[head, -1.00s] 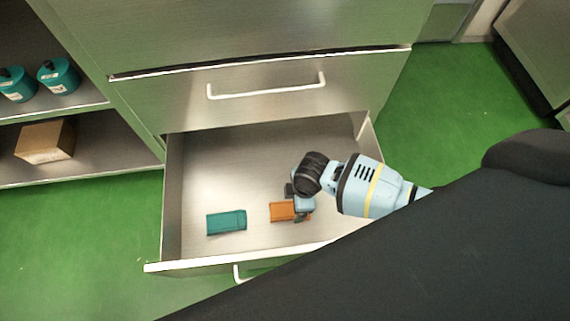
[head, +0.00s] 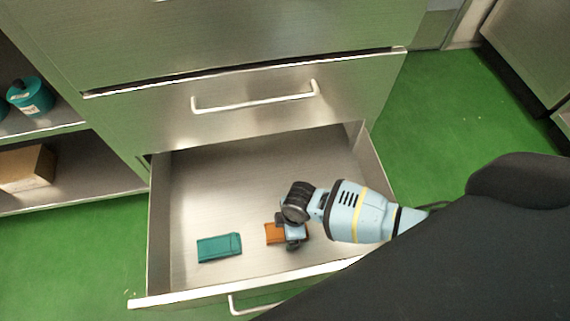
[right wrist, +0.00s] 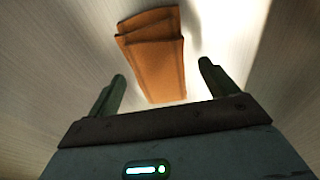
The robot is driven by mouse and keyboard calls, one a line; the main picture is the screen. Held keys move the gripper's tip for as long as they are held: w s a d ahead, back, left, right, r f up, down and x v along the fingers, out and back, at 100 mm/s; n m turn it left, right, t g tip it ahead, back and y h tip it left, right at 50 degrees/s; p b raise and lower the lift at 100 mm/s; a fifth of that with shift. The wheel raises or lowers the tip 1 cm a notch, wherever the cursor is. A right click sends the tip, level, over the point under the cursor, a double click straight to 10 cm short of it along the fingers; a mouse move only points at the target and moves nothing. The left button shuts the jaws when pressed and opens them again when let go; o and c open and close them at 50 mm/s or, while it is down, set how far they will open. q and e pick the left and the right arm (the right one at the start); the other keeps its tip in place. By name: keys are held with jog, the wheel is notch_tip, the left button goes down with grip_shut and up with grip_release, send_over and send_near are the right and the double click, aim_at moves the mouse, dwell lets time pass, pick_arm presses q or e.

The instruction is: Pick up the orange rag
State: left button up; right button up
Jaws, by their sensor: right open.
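The orange rag (head: 274,234) lies folded on the floor of the open drawer (head: 200,190), partly hidden behind my right gripper (head: 289,240) in the head view. In the right wrist view the orange rag (right wrist: 153,55) lies ahead of my right gripper (right wrist: 163,70), its near end reaching between the two spread fingertips. The gripper is open and holds nothing. A finger stands on each side of the rag with a gap. My left gripper is in neither view.
A folded teal rag (head: 219,247) lies left of the orange one in the drawer. The drawer's front edge (head: 240,290) and side walls surround the arm. A closed drawer with a handle (head: 255,97) is above. Shelves at left hold a teal container (head: 30,97) and a box (head: 25,168).

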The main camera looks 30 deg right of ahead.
jog(key=shift+f, duration=0.35)
jog(key=shift+r, duration=0.1)
jog(key=shift+c, duration=0.8)
jog(key=c, duration=0.9)
jog(key=shift+r, duration=0.15)
notch_tip(320, 180, up, 10)
jog(key=p, duration=0.5)
